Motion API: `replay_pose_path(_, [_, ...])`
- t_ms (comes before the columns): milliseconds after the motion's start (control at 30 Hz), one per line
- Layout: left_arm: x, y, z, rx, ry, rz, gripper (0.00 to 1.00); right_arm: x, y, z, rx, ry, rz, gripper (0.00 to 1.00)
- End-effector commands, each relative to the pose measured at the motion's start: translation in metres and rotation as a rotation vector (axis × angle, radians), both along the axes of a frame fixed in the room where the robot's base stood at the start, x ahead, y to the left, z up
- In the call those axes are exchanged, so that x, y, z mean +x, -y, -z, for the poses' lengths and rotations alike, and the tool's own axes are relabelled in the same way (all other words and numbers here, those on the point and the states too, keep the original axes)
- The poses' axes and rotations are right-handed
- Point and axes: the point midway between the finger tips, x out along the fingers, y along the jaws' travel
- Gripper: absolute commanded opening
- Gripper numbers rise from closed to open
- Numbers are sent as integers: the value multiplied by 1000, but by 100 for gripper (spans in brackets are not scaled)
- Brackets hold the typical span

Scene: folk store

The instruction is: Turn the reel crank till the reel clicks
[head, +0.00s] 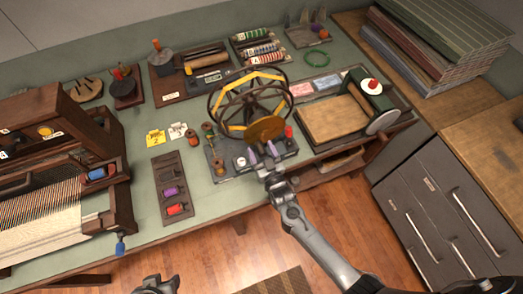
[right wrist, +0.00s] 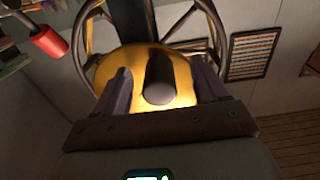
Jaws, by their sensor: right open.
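The reel (head: 222,112), a dark-rimmed wheel with yellow bands, stands on the bench. Its round gold crank plate (head: 266,128) faces me, and also shows in the right wrist view (right wrist: 110,68). A black crank handle (right wrist: 160,78) sticks out from the plate toward the camera. My right gripper (head: 262,151) is at the near side of the plate. In the right wrist view its fingers (right wrist: 161,92) stand open, one on each side of the handle, with gaps visible. Part of my left gripper (head: 157,286) shows at the bottom edge; its fingers are not clear.
A red-topped post (head: 289,132) stands right of the crank plate, and a red cylinder (right wrist: 48,41) shows at the wrist view's left. A loom (head: 105,165) and a spool rack (head: 171,189) stand to the left.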

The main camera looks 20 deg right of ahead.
Motion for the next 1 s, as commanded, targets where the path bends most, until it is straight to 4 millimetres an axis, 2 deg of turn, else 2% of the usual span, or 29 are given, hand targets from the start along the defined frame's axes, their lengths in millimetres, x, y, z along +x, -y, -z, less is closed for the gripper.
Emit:
replay_pose_path(367, [0,-3,-5,12,0,8,43,-7,0,-1,0,-1,0,72])
replay_pose_path(1000, [0,-1,-32,3,-1,1,43,-57,-2,-2,0,-1,0,72])
